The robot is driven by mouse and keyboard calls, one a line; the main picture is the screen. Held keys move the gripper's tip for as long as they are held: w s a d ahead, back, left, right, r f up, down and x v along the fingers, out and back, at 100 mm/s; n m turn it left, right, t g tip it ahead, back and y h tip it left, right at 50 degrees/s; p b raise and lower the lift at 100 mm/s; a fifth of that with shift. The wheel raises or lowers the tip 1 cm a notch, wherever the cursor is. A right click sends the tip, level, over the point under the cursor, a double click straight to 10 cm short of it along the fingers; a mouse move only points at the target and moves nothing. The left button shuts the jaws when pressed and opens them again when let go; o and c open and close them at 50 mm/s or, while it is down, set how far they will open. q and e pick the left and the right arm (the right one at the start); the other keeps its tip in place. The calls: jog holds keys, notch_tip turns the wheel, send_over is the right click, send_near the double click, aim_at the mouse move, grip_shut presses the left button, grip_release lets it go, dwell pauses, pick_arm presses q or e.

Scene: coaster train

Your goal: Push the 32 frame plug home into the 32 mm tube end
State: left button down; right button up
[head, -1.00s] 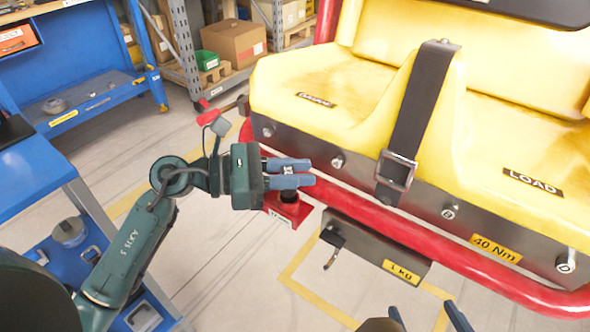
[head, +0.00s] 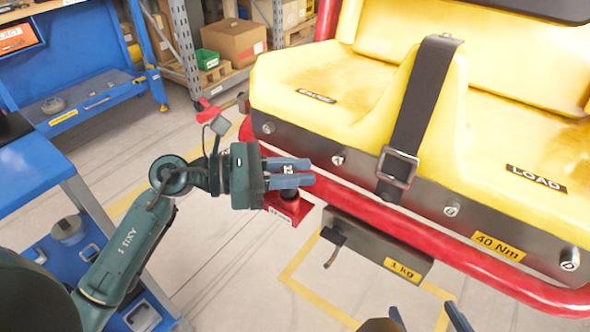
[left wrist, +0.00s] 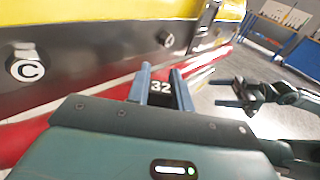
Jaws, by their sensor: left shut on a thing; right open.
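My left gripper (head: 311,173) is shut on the 32 frame plug (head: 289,170), left of centre in the head view. Only a pale part marked 32 shows between the blue fingers; the "32" also shows in the left wrist view (left wrist: 160,87). Just below the fingers, a dark round piece (head: 289,194) stands on a red block (head: 284,209) with a small pale label. This looks like the 32 mm tube end, but the fingers hide its top. I cannot tell how deep the plug sits. My right gripper (head: 428,316) is open and empty at the bottom edge.
The yellow seat (head: 310,95) with a black strap and a red frame tube (head: 470,275) lie close right of my left gripper. A grey 1 kg box (head: 375,250) hangs below the tube. A blue workbench (head: 40,195) stands left. Open floor lies between.

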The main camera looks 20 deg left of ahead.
pick_arm(q)
jog(key=shift+f+b, duration=0.65)
jog(key=shift+c, duration=1.9)
grip_release()
jog(key=shift+s+f, duration=0.1)
jog(key=shift+f, duration=0.1)
jog(key=shift+s+a+f+b, duration=0.1)
jog(key=shift+a+b, duration=0.2)
jog(key=shift+a, duration=0.2)
jog(key=shift+b+v, duration=0.35)
jog(key=shift+v, duration=0.6)
jog(key=shift+r+b+v, duration=0.15)
jog(key=shift+b+v, duration=0.3)
jog(key=shift+v, duration=0.6)
jog(key=shift+r+b+v, duration=0.1)
jog(key=shift+b+v, duration=0.3)
jog(key=shift+v, duration=0.6)
